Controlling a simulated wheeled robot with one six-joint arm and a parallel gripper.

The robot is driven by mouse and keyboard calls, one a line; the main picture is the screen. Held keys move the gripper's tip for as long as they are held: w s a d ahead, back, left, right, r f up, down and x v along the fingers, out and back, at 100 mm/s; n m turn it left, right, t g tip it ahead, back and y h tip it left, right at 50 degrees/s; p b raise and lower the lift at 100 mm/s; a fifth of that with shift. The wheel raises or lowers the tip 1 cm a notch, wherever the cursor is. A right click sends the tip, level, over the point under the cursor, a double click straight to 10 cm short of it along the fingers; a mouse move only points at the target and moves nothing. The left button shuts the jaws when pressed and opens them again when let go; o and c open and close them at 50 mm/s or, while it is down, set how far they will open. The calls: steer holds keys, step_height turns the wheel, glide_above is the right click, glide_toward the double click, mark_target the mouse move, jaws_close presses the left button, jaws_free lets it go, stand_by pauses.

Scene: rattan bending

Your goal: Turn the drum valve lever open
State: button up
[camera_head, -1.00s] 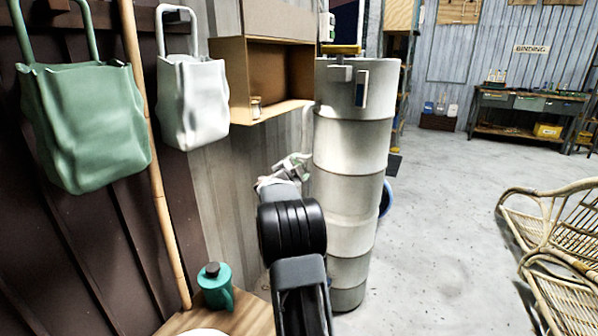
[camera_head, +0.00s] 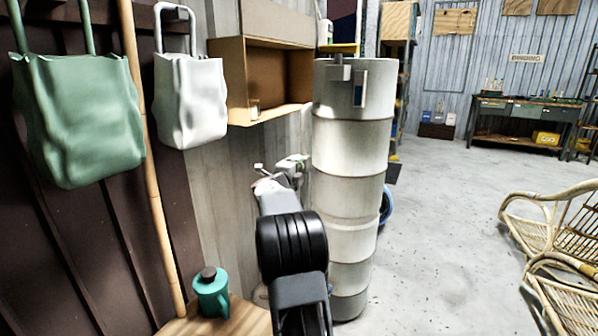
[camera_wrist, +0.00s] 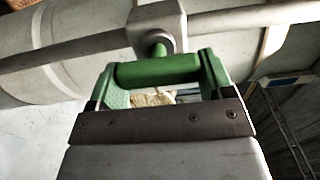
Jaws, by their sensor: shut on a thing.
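A green valve lever (camera_wrist: 158,70) lies crosswise in the wrist view. A short green stem joins it to a grey valve body (camera_wrist: 156,22) on a pipe. My gripper (camera_wrist: 163,80) is shut on the lever, one green finger at each end of it. In the head view my gripper (camera_head: 283,174) is small and just left of the tall pale drum (camera_head: 348,150). Details of the grip are too small to tell there. My arm hides part of the drum's lower left.
A yellow bar (camera_head: 338,48) sits on top of the drum. A cardboard box shelf (camera_head: 262,117) hangs on the wall above my gripper. A teal jug (camera_head: 211,291) stands on a wooden top at lower left. Rattan chairs (camera_head: 560,240) stand right; the floor between is clear.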

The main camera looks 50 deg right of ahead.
steer(key=shift+w+r, duration=0.1)
steer(key=shift+r, duration=0.25)
steer(key=o, duration=0.9)
steer(key=shift+f, duration=0.2)
steer(key=shift+a, duration=0.1)
steer(key=p+v, duration=0.2)
steer(key=v, duration=1.2)
steer(key=shift+r, duration=0.15)
